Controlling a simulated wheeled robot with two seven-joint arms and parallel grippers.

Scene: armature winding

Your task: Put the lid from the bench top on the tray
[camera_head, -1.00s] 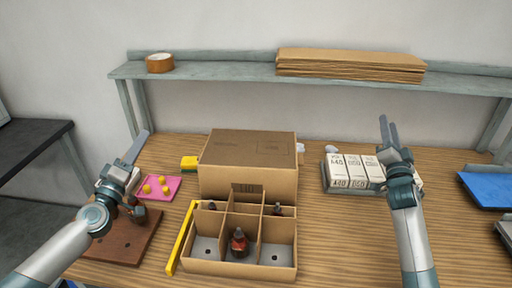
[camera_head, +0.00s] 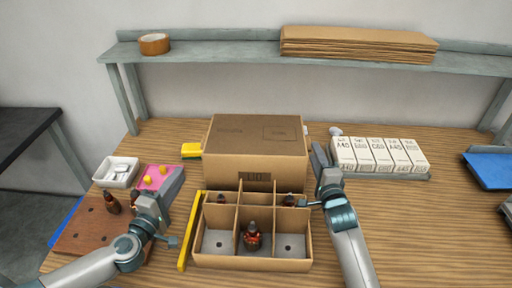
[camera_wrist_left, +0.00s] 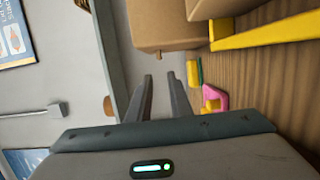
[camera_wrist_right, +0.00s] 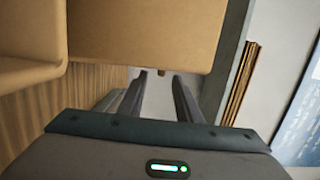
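The lid appears to be the large brown cardboard box shape (camera_head: 252,158) with a flat top, standing behind the tray. The tray (camera_head: 254,265) is an open cardboard box with dividers; dark red-brown parts sit in some compartments. My right gripper (camera_head: 319,158) is open and empty beside the lid's right side; the lid (camera_wrist_right: 145,30) fills the upper middle of the right wrist view. My left gripper (camera_head: 167,192) is left of the tray and lid; the left wrist view shows its fingers (camera_wrist_left: 161,82) apart and empty. The lid (camera_wrist_left: 158,20) is ahead of them there.
A yellow strip (camera_head: 189,232) lies along the tray's left side. A pink pad (camera_head: 160,178), white dish (camera_head: 117,172) and brown board (camera_head: 88,232) are at left. Several white cartons (camera_head: 380,155) stand right of the lid. A shelf (camera_head: 215,52) runs behind. The bench's right front is clear.

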